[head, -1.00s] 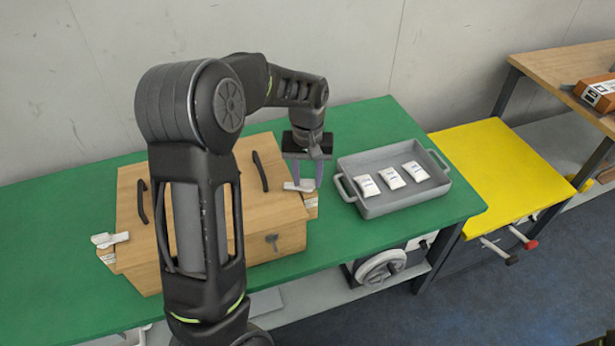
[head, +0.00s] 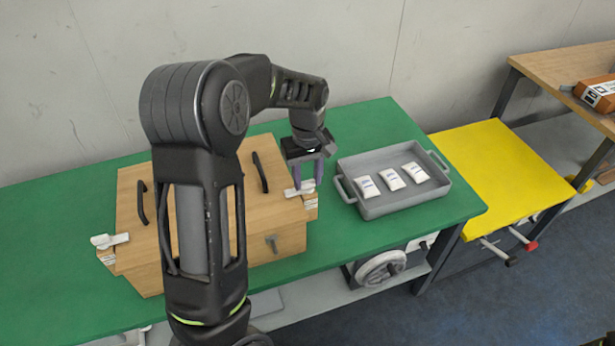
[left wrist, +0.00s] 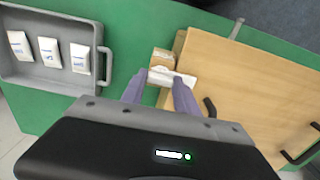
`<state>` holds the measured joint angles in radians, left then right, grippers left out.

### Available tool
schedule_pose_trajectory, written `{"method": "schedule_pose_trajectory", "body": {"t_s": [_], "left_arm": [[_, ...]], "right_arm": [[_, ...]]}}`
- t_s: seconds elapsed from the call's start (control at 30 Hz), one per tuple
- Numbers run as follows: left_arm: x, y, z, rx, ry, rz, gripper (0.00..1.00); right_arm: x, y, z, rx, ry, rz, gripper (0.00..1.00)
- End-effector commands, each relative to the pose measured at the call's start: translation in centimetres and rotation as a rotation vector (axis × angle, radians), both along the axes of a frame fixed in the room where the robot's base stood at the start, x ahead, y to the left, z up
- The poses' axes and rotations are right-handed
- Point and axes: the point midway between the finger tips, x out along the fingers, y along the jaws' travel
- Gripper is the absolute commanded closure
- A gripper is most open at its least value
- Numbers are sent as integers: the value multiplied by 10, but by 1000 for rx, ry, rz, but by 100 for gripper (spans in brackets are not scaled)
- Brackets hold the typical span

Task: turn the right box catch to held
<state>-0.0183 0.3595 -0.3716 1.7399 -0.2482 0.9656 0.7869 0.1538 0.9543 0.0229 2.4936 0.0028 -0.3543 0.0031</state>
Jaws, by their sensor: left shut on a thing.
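The wooden box (head: 215,220) stands on the green table with two dark handles on top. The right box catch (head: 292,192) is a white lever on a small wooden block at the box's right side; it also shows in the left wrist view (left wrist: 160,74). My left gripper (head: 307,186) is over this catch, its purple fingers shut on the white lever. In the left wrist view the fingers (left wrist: 158,88) stand on either side of it. The left box catch (head: 110,240) is a similar white lever at the box's left side. My right gripper is not in view.
A grey tray (head: 385,209) with several white packets (head: 391,179) stands to the right of the box. A yellow table (head: 500,165) and a wooden shelf with an orange box (head: 598,93) are farther right. Green tabletop (head: 365,120) is clear behind the tray.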

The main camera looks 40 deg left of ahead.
Motion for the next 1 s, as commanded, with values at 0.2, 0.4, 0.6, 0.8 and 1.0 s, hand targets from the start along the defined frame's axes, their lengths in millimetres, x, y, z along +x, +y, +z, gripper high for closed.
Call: {"method": "schedule_pose_trajectory", "body": {"t_s": [0.2, 0.4, 0.6, 0.8, 1.0], "left_arm": [[1, 0, 1, 0, -2, 2, 56], [0, 0, 0, -1, -1, 1, 42], [0, 0, 0, -1, -1, 0, 42], [1, 0, 11, 0, -2, 0, 42], [1, 0, 42, 0, -6, 0, 42]], "right_arm": [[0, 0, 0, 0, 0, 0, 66], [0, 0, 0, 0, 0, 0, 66], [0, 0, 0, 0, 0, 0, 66], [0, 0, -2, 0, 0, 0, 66], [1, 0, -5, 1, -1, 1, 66]]}}
